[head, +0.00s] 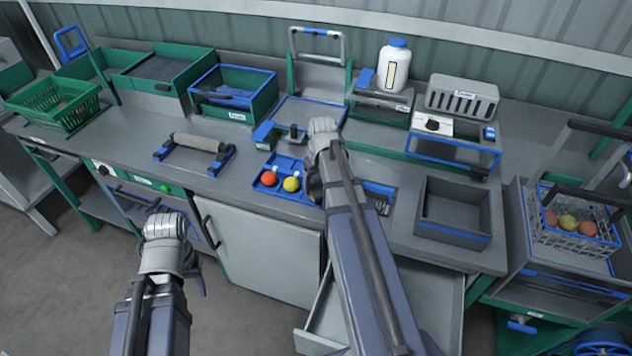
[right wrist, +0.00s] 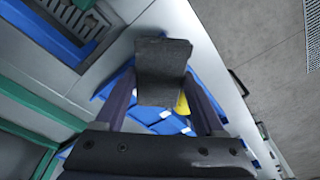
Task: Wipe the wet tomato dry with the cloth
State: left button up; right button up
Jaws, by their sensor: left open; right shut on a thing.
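A red tomato (head: 269,178) and a yellow tomato (head: 291,184) sit in a small blue tray (head: 262,188) on the counter. I cannot tell which tomato is wet. My right gripper (right wrist: 160,92) is shut on a dark grey cloth (right wrist: 163,62), above the blue tray. In the right wrist view, a sliver of the yellow tomato (right wrist: 183,104) shows behind the cloth. In the head view, my right arm mostly hides this gripper and the cloth. My left gripper (head: 199,281) is open, in front of the counter and away from the tray; its fingers are partly hidden.
An empty grey bin (head: 453,238) stands right of my right arm. A drawer (head: 447,306) hangs open below the counter. A roller stand (head: 195,145) is left of the tray. A wire basket (head: 572,243) with several tomatoes is far right.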

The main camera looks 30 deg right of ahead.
dwell(0.3)
jog(key=shift+w+d, duration=0.15)
jog(key=shift+w, duration=2.1)
notch_tip(320, 180, up, 6)
jog(key=p, duration=0.6)
jog(key=shift+f, duration=0.2)
jog(key=f+b, duration=0.1)
jog(key=b, duration=0.1)
jog(key=s+f+b, duration=0.1)
jog(key=f, duration=0.1)
jog(key=s+f+b, duration=0.1)
jog(key=f+b, duration=0.1)
jog(key=shift+s+f+b, duration=0.15)
jog(key=shift+b, duration=0.15)
jog(key=shift+f+b, duration=0.35)
jog(key=shift+f, duration=0.05)
dwell(0.3)
